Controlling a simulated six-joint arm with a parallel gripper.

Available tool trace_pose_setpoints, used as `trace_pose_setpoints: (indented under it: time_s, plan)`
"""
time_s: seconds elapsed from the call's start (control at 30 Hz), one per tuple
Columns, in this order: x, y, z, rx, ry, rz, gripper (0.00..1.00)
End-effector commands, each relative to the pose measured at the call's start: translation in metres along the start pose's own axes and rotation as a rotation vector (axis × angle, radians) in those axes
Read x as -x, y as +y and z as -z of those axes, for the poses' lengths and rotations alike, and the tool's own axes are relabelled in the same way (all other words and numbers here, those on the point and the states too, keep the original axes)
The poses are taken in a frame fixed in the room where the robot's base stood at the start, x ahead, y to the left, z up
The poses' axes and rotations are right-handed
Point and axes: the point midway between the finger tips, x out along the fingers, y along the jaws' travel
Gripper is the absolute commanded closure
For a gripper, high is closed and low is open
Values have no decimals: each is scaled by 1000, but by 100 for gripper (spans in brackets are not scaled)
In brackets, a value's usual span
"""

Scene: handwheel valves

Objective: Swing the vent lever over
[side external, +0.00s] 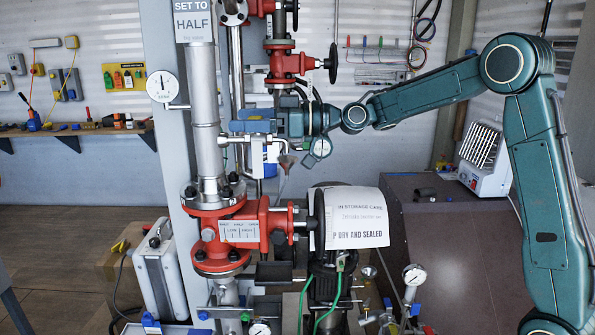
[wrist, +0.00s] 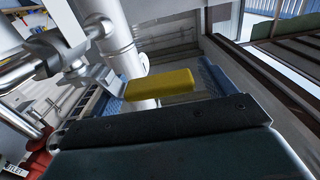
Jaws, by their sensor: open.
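The vent lever shows in the wrist view as a short yellow grip (wrist: 160,85) on a metal arm that comes in from the left, beside a light grey pipe. My gripper (side external: 240,121) is open, level, and points left at the upright pipe in the side external view. In the wrist view its dark near finger (wrist: 165,122) crosses below the yellow grip, and blue textured surfaces show behind the grip. The grip appears to lie between the fingers; I cannot tell whether they touch it. In the side external view the lever is hidden behind or within my gripper.
The thick grey upright pipe (side external: 208,125) with a dial gauge (side external: 162,87) stands just left of my gripper. A red valve (side external: 288,62) is above, and a large red flanged valve (side external: 225,236) is below. A white paper sign (side external: 356,218) hangs below right.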

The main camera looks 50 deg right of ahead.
Motion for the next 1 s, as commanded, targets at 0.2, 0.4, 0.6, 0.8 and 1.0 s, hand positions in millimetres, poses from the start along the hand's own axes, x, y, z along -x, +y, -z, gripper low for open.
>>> trace_pose_setpoints:
  time_s: [0.2, 0.4, 0.6, 0.8, 1.0]
  plan:
    - [-9, 0, 0, 0, 0, 0, 17]
    - [-9, 0, 0, 0, 0, 0, 17]
    - [-9, 0, 0, 0, 0, 1, 47]
    - [-9, -2, 0, -2, -1, 4, 76]
    - [-8, -2, -1, -5, -2, 33, 76]
